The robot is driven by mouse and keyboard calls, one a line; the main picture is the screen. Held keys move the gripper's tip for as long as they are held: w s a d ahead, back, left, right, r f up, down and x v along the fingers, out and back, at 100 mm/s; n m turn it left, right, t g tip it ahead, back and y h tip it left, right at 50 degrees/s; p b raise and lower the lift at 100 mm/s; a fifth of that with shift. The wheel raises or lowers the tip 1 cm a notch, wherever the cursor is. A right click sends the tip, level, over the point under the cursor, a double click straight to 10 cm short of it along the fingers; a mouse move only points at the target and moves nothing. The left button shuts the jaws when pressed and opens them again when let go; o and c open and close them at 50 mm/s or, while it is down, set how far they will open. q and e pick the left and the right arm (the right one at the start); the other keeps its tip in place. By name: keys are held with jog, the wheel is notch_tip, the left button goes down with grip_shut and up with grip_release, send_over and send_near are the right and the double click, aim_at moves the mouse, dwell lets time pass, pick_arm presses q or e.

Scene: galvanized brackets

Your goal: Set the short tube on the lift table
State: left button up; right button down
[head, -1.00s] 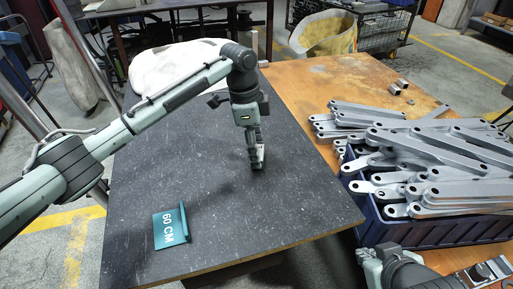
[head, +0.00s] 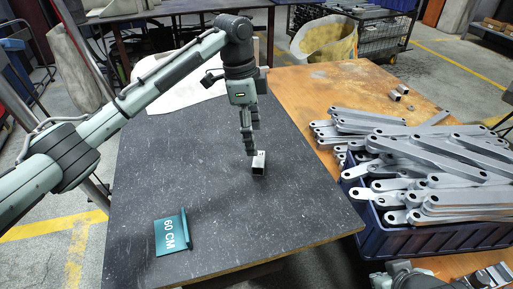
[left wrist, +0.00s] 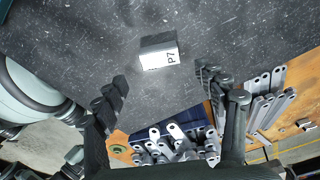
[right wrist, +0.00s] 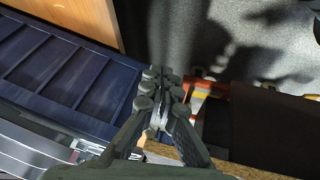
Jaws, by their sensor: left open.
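The short tube (head: 258,163) is a small square metal piece with a white label. It stands on the dark speckled top of the lift table (head: 200,190), right of the middle. In the left wrist view the tube (left wrist: 158,53) shows its label "P7", apart from the fingers. My left gripper (head: 250,143) is open and empty, just above and behind the tube. In the left wrist view its fingers (left wrist: 160,80) are spread wide. My right gripper (right wrist: 162,82) has its fingers together with nothing seen between them, near the blue crate.
A blue crate (head: 430,238) heaped with grey brackets (head: 440,160) is on the right, on an orange-brown bench (head: 320,85). More small tubes (head: 397,92) lie on that bench.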

pick_arm(q)
jog(key=r, duration=0.5)
jog(key=shift+a, duration=0.4)
pick_arm(e)
jog(key=s, duration=0.1)
jog(key=d+g, duration=0.1)
jog(key=s, duration=0.1)
jog(key=shift+s+d+f+h, duration=0.3)
jog(key=shift+s+d, duration=0.05)
jog(key=shift+d, duration=0.05)
